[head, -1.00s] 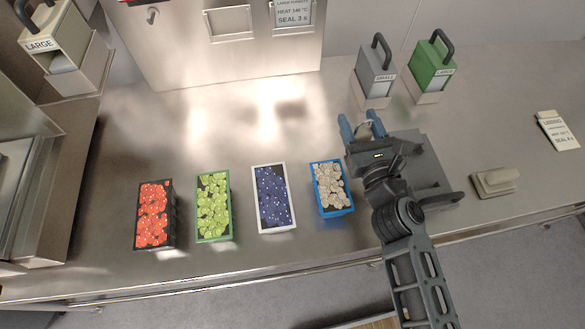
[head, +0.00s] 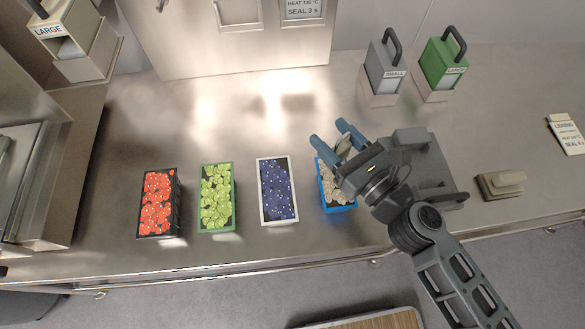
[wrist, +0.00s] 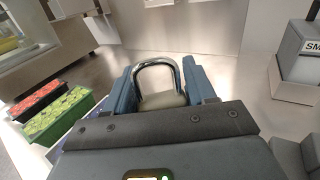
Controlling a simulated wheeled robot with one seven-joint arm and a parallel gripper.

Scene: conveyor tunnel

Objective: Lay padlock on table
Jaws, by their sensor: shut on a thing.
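The padlock (wrist: 162,100) is between the blue fingers of my gripper (wrist: 163,88) in the wrist view. Its silver shackle stands up in a loop above a cream body. In the head view my gripper (head: 336,134) is shut on the padlock, a small pale shape (head: 343,146) between the fingers. It is above the table near the blue crate. The steel table (head: 225,130) has a bare stretch to the left of my gripper. The lower part of the padlock is hidden by my gripper in the wrist view.
A blue crate of pale produce (head: 324,173) is partly under my gripper. White (head: 259,190), green (head: 201,210) and black (head: 142,205) crates stand to its left. Grey (head: 385,62) and green (head: 445,62) handled blocks stand at the back right.

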